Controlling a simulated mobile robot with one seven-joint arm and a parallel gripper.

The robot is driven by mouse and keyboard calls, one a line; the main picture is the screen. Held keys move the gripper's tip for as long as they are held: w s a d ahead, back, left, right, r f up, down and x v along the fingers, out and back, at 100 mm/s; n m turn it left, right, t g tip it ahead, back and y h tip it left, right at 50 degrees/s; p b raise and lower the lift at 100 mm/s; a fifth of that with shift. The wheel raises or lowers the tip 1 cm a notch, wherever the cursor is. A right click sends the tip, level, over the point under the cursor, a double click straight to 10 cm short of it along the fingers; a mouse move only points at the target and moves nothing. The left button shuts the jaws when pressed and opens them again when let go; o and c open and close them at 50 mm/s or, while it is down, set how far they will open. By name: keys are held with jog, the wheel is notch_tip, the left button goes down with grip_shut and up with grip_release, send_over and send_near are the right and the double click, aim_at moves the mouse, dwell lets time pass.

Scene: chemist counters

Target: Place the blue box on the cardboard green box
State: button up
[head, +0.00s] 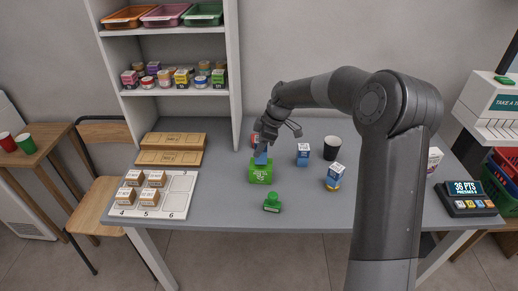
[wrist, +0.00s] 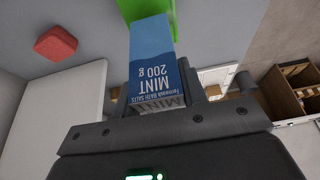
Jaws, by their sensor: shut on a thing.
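My gripper (head: 264,146) is shut on the blue box (head: 261,158), directly over the cardboard green box (head: 260,175) on the grey counter. In the wrist view the blue box (wrist: 152,62) reads "MINT 200 g", with a white band at its near end between the fingers. The green box (wrist: 150,8) shows past its far end, at the top edge. The blue box's lower end meets the green box's top in both views; I cannot tell whether it rests on it or hovers just above.
A green stamp (head: 272,203) is in front. A white tray (head: 178,200) with small boxes lies left. A red object (wrist: 55,43) is nearby.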

jog(key=shift+f, duration=0.65)
jog(key=shift+f, duration=0.1)
jog(key=o, duration=1.1)
jog(key=v, duration=1.2)
jog(key=s+d+r+m+t+h, duration=0.25)
jog(key=s+r+m, duration=0.3)
jog(key=s, duration=0.55)
jog(key=s+d+m+t, duration=0.1)
jog(key=s+d+m, duration=0.2)
jog(key=s, duration=0.5)
jog(key=s+d+m+t+h, duration=0.1)
jog(key=s+d+m, duration=0.2)
jog(key=s, duration=0.6)
jog(key=s+d+r+m+t+h, duration=0.1)
jog(key=s+d+m, duration=0.2)
jog(key=s+m, duration=0.3)
jog(key=s, duration=0.3)
jog(key=shift+s+d, duration=0.25)
jog(key=shift+d, duration=0.1)
